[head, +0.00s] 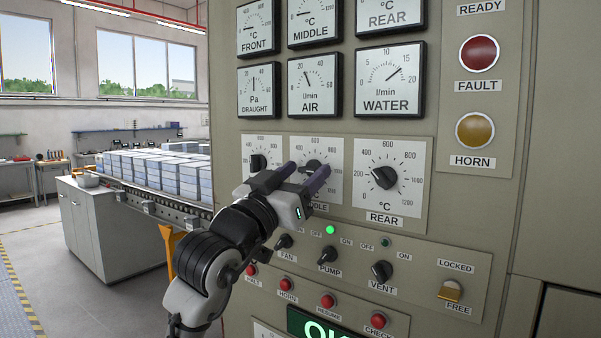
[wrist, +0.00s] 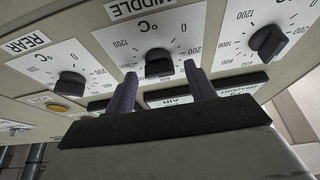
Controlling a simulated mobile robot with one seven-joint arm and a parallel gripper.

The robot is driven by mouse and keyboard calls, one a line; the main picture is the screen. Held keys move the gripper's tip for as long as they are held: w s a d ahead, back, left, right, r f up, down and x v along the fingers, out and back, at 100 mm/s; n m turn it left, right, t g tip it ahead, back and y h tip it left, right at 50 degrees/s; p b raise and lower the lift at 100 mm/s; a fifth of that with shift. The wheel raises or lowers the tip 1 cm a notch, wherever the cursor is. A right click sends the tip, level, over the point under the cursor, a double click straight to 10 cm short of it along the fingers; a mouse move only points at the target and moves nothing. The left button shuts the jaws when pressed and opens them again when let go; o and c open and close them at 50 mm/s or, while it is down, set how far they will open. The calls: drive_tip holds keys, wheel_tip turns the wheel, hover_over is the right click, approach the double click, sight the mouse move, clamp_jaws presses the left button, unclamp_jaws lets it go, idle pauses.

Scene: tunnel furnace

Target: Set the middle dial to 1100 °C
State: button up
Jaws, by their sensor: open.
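The middle dial's black knob (head: 313,166) sits on a white scale plate (head: 327,147) between the front and rear dials. In the wrist view the knob (wrist: 158,62) shows upside down below its MIDDLE label. My gripper (head: 308,168) is open, its two dark fingers pointing at the panel. In the wrist view my gripper (wrist: 160,70) has one fingertip on each side of the knob, with gaps visible. I cannot tell how deep the fingertips reach. The fingers hide part of the plate in the head view. The knob's pointer setting is not clear.
The front dial (head: 259,163) is close on the left and the rear dial (head: 384,178) on the right. Below are the FAN (head: 284,242), PUMP (head: 328,254) and VENT (head: 381,270) switches and red buttons (head: 327,300). Gauges (head: 315,83) sit above.

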drive_tip(key=shift+c, duration=0.2)
drive_tip(key=c, duration=0.9)
drive_tip(key=shift+a+f+m+g+h+b, duration=0.15)
drive_tip(key=shift+m+g+h+b, duration=0.25)
drive_tip(key=shift+m+b, duration=0.7)
drive_tip(key=shift+c, duration=0.2)
drive_tip(key=shift+m+g+h+b, duration=0.35)
drive_tip(key=shift+m+g+h, duration=0.1)
drive_tip(key=shift+m, duration=0.65)
drive_tip(key=shift+m+g+h+b, duration=0.35)
drive_tip(key=shift+m+g, duration=0.1)
drive_tip(key=shift+m, duration=0.65)
drive_tip(key=o, duration=1)
